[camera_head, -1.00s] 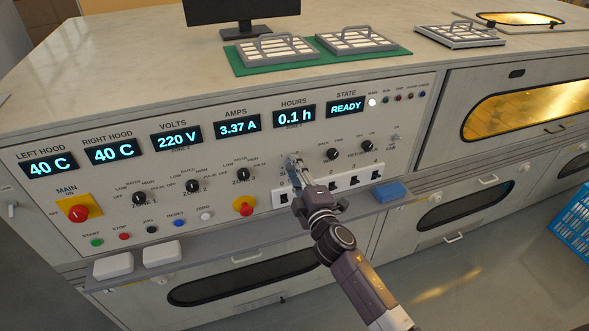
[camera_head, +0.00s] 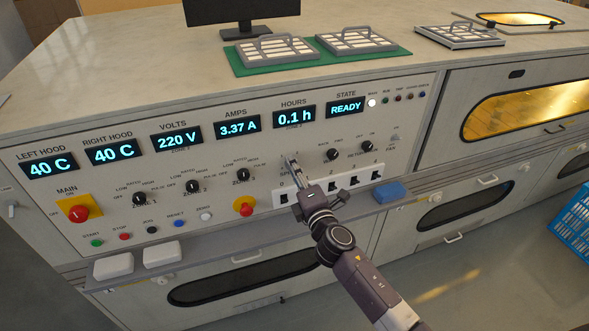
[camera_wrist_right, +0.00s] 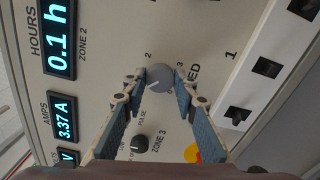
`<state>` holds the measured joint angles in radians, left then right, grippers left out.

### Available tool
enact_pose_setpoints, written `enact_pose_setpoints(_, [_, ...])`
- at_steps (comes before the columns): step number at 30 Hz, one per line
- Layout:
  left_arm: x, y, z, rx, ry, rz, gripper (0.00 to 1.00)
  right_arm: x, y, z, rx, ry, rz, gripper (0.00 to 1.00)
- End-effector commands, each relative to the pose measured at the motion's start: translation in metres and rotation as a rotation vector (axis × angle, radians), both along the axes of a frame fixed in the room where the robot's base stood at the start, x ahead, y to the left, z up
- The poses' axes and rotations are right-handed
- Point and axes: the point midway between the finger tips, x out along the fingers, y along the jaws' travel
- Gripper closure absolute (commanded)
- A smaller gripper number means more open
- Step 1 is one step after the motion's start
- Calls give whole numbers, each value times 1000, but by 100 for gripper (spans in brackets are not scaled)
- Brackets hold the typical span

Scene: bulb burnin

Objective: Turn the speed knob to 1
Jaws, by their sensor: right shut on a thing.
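The speed knob (camera_wrist_right: 158,77) is a round grey dial on the pale control panel, seen between my fingers in the right wrist view. A small light mark shows on its face. The numbers 2 and 3 and part of the word SPEED show around it. My right gripper (camera_wrist_right: 160,80) is shut on the knob, with one blue-padded finger on each side. In the head view, my right gripper (camera_head: 292,162) reaches up to the panel below the HOURS display and hides the knob. My left gripper is not in view.
A row of black rocker switches on a white strip (camera_head: 343,180) lies just below and right of the gripper. A red button on yellow (camera_head: 244,206) and the zone 3 knob (camera_head: 243,174) are to the left. A blue block (camera_head: 389,191) rests on the ledge.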

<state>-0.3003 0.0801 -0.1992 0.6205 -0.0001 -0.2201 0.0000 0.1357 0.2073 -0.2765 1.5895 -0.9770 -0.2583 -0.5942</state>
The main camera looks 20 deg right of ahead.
Motion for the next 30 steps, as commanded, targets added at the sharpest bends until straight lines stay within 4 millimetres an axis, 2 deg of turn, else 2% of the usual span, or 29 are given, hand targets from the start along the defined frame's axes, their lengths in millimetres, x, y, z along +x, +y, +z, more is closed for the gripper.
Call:
enact_pose_setpoints(8, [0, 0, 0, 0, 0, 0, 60, 0, 0, -2, 0, 2, 1, 98])
enact_pose_setpoints(9, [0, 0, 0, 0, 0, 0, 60, 0, 1, -2, 0, 2, 1, 70])
enact_pose_setpoints(13, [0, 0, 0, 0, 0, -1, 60, 0, 0, -1, 1, 2, 1, 56])
enact_pose_setpoints(23, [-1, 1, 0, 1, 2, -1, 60, -3, 0, -1, 1, 1, 1, 56])
enact_pose_setpoints(26, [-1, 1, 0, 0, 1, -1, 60, -11, 0, -2, 0, 2, 1, 56])
enact_pose_setpoints(30, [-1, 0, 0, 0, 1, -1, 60, -34, -1, -2, 1, 3, 1, 56])
